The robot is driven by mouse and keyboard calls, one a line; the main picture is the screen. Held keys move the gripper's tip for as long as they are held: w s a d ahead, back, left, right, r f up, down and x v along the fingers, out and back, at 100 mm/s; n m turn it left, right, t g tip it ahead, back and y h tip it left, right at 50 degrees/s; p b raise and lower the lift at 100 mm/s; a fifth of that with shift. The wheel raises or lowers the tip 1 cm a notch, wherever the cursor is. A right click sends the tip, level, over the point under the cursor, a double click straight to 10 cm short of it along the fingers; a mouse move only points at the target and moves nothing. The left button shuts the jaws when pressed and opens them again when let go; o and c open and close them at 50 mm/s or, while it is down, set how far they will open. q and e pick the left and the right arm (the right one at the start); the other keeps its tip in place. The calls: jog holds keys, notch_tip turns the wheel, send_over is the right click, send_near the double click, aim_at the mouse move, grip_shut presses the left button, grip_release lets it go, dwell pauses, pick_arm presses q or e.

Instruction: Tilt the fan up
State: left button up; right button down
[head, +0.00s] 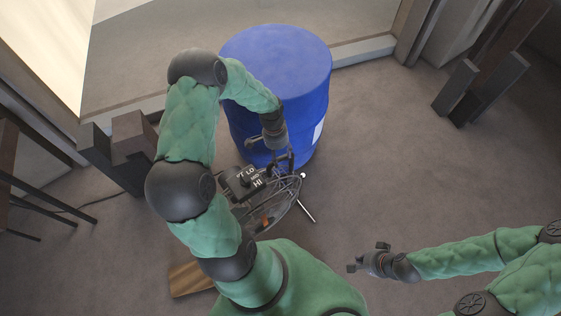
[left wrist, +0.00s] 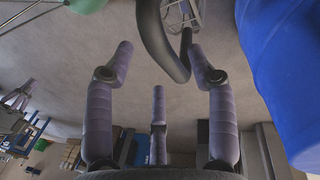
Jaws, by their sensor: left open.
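The fan (head: 268,212) stands on the floor in front of the blue barrel, low in the middle of the head view. It has a dark wire cage, a black control box (head: 245,182) marked LO, MED and HI, and a light metal leg. My left gripper (head: 284,158) is open at the fan's barrel side. In the left wrist view, a curved black tube of the fan (left wrist: 155,35) passes near its fingertips (left wrist: 160,47). I cannot tell whether they touch. Part of the fan is hidden by my left arm. My right gripper (head: 362,258) looks open and empty, away from the fan.
The large blue barrel (head: 275,60) stands close behind the fan and my left gripper. A wooden board (head: 188,280) lies at the lower left. Dark furniture (head: 480,88) stands at the upper right. The floor right of the fan is clear.

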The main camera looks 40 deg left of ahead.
aim_at(280, 158)
pick_arm(q)
jog(key=shift+d+f+b, duration=0.15)
jog(key=shift+f+b, duration=0.05)
jog(key=shift+f, duration=0.65)
jog(key=shift+d+f+b, duration=0.15)
jog(key=shift+f+b, duration=0.05)
jog(key=shift+f, duration=0.65)
grip_shut()
